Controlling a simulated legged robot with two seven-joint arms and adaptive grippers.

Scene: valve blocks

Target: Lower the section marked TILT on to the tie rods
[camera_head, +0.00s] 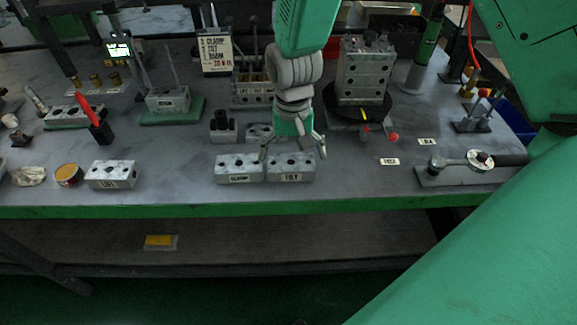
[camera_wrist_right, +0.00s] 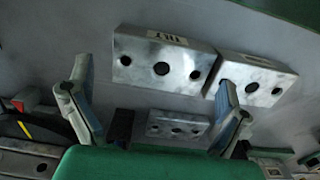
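The section marked TILT (camera_head: 291,168) is a grey metal block with holes in its top, lying near the table's front edge. It touches or nearly touches the section marked CLAMP (camera_head: 239,169) on its left. In the right wrist view the TILT section (camera_wrist_right: 163,62) shows upside down, ahead of the fingers. My right gripper (camera_head: 294,151) is open and empty, with its fingers spread just above and behind the TILT section; both fingers also show in the wrist view (camera_wrist_right: 153,92). Thin upright tie rods (camera_head: 173,67) rise from a block on a green plate (camera_head: 187,113). My left gripper is not in view.
Another marked block (camera_head: 110,174) lies at the front left, beside a round tin (camera_head: 68,175). A sign (camera_head: 215,53) stands behind. A large block on a dark turntable (camera_head: 363,72) stands right of my right gripper. The front table between the left block and CLAMP is clear.

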